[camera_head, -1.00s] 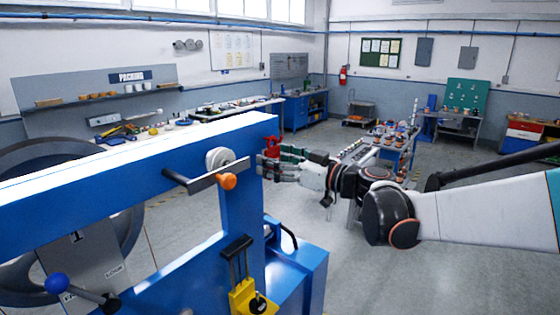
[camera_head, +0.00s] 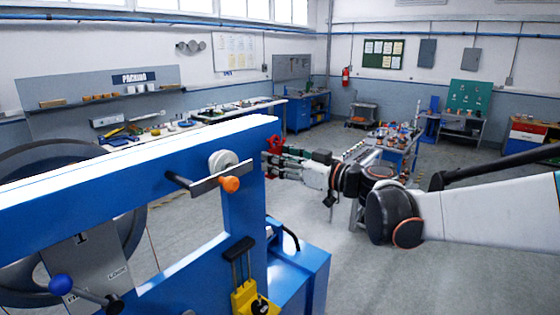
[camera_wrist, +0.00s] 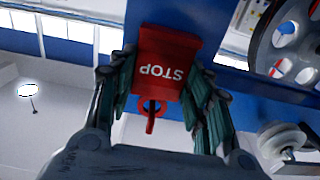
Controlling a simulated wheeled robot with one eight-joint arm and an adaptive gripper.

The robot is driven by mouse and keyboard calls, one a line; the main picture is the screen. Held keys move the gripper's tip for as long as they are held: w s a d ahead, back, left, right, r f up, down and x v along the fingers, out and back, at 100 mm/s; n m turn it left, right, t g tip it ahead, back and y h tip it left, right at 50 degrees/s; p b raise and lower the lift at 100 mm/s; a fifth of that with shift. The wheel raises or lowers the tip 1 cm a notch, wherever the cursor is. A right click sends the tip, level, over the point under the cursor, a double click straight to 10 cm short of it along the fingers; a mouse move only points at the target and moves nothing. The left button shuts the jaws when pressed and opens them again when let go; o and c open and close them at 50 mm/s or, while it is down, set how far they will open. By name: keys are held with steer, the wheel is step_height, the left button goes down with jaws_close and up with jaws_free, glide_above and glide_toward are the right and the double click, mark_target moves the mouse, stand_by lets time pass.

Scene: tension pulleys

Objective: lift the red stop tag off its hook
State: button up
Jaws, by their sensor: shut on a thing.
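The red stop tag (camera_wrist: 165,62) fills the middle of the wrist view, its white STOP lettering upside down. A red ring with a short red bar (camera_wrist: 152,108) shows at its lower edge. My gripper (camera_wrist: 160,85) has its green-padded fingers on either side of the tag and is shut on it. In the head view my gripper (camera_head: 272,161) is at the right end of the blue frame, with a small red part of the tag (camera_head: 273,143) showing above the fingers. The hook is not clearly visible, so I cannot tell whether the tag touches it.
The blue machine frame (camera_head: 120,165) stands close on the left, with an orange knob (camera_head: 229,184) and a yellow block (camera_head: 247,298). A grey wheel (camera_wrist: 290,40) and a pale pulley (camera_wrist: 283,145) are at right in the wrist view. Open floor lies right of the frame.

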steer(key=shift+s+d, duration=0.1)
steer(key=shift+d, duration=0.05)
steer(key=shift+s+d, duration=0.2)
steer(key=shift+d, duration=0.05)
steer(key=shift+s+r, duration=0.1)
stand_by(0.3)
steer(key=shift+s+d+r, duration=0.2)
steer(key=shift+d+r, duration=0.25)
steer(key=shift+d, duration=0.05)
stand_by(0.8)
steer(key=shift+s+d+p, duration=0.15)
steer(key=shift+p, duration=0.15)
steer(key=shift+s+d+r, duration=0.2)
steer(key=shift+s+d, duration=0.25)
steer(key=shift+d, duration=0.1)
steer(key=shift+f, duration=0.1)
steer(key=shift+d, duration=0.1)
steer(key=shift+s+d, duration=0.35)
steer(key=shift+s, duration=0.05)
